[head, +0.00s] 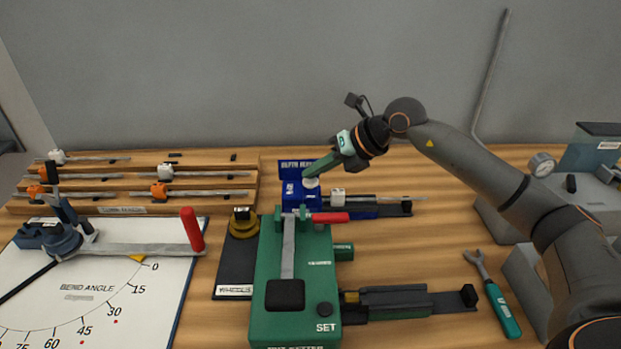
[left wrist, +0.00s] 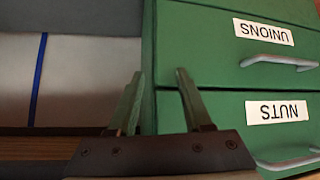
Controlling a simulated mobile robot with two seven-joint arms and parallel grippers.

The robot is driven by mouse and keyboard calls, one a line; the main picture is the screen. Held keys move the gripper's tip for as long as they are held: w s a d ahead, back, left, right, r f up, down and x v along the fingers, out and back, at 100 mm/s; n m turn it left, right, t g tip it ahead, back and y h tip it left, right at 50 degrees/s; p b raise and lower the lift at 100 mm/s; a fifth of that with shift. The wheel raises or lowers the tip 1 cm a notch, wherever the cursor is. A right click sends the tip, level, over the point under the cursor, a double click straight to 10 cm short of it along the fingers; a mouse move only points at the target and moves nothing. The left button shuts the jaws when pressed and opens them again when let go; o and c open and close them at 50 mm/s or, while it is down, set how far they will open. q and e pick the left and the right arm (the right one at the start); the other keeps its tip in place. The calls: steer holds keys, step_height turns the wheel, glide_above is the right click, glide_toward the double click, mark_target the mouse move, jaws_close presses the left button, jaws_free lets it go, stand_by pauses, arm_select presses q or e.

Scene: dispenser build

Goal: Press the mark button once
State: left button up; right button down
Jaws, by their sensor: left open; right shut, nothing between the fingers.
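The blue depth-marker block (head: 294,196) stands at the back middle of the bench in the head view, with a label on its back plate that seems to begin "DEPTH". A pale round button (head: 311,183) sits on its top. My right gripper (head: 307,173) is shut and empty, its green fingers slanting down from the right. The tips are right at the button; I cannot tell whether they touch it or hover just above. My left gripper (left wrist: 159,74) is open and empty in the left wrist view, before a green drawer cabinet (left wrist: 225,93). It is out of the head view.
A green tool (head: 262,260) with a red handle and a SET button stands in front of the blue block. A bend-angle board (head: 100,290) lies left, a tube rack (head: 110,208) behind it. A wrench (head: 497,295) lies right.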

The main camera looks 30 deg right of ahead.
mark_target(315, 183)
steer(key=shift+a+f+b, duration=0.15)
steer(key=shift+f+b, duration=0.3)
steer(key=shift+f, duration=0.45)
stand_by(0.4)
steer(key=shift+r, duration=0.1)
steer(key=shift+s+r+p, duration=0.15)
steer(key=shift+r+p, duration=0.7)
steer(key=shift+r, duration=0.45)
step_height(315, 183, up, 5)
steer(key=p, duration=0.4)
stand_by(0.3)
